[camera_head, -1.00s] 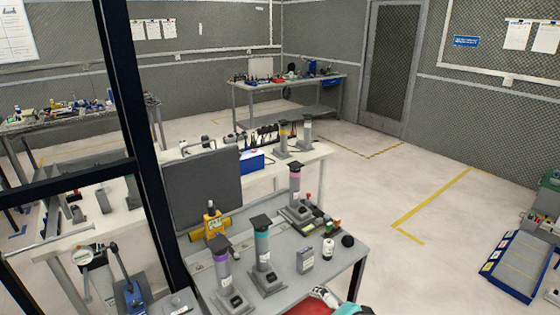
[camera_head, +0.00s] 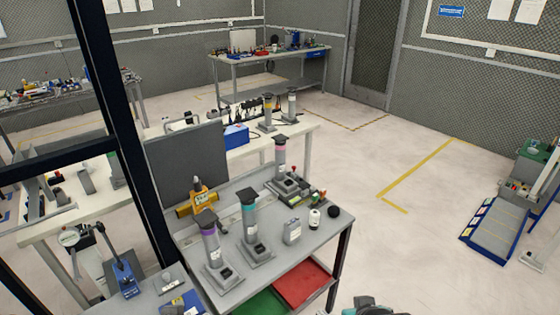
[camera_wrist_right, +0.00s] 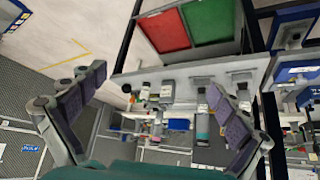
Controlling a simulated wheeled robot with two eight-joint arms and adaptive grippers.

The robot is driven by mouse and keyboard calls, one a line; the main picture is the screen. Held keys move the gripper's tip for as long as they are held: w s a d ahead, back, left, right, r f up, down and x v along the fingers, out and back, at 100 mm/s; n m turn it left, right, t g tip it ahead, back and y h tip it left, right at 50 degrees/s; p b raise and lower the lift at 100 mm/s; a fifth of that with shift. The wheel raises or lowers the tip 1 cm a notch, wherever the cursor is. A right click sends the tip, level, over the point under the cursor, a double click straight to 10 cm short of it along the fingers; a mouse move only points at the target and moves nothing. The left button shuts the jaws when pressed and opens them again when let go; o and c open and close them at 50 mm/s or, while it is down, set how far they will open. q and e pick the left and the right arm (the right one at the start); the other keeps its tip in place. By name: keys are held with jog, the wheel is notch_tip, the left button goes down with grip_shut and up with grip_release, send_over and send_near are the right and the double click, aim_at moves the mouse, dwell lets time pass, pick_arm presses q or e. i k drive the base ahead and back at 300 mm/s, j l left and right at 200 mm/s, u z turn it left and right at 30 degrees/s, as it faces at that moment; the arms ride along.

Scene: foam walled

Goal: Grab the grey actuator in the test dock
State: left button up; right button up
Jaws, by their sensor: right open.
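Cylindrical actuators with dark caps stand upright in grey docks. On the near workbench one has a purple band (camera_head: 209,240), one a teal band (camera_head: 250,215) and one a pink band (camera_head: 280,155). On the white table behind, one has a yellow band (camera_head: 268,110) and one looks plain grey (camera_head: 292,104). I cannot tell for certain which dock is the test dock. In the right wrist view my right gripper (camera_wrist_right: 158,82) is open and empty, its two dark-padded fingers wide apart, with the bench beyond it. Only a bit of my right arm shows at the head view's bottom edge.
The grey workbench (camera_head: 265,255) has red (camera_head: 300,284) and green (camera_head: 262,304) trays below. A dark panel (camera_head: 188,165) stands at its back left. A yellow meter (camera_head: 200,199) and a small grey box (camera_head: 292,232) are on it. Open floor lies to the right.

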aim_at(285, 187)
jog(key=i+l+u, duration=0.1)
jog(key=i+l, duration=0.15)
jog(key=l, duration=0.2)
jog(key=i+l+u, duration=0.1)
jog(key=i+l, duration=0.15)
jog(key=l, duration=0.2)
jog(key=i+l+u, duration=0.1)
jog(key=l, duration=0.35)
jog(key=i+l, duration=0.35)
jog(key=l, duration=0.15)
jog(key=i+l+u, duration=0.15)
jog(key=l, duration=0.35)
jog(key=i+l+u, duration=0.1)
jog(key=l, duration=0.4)
jog(key=i+l+u, duration=0.1)
jog(key=i+l, duration=0.15)
jog(key=l, duration=0.3)
jog(key=i+l+u, duration=0.1)
jog(key=l, duration=0.45)
jog(key=i, duration=0.05)
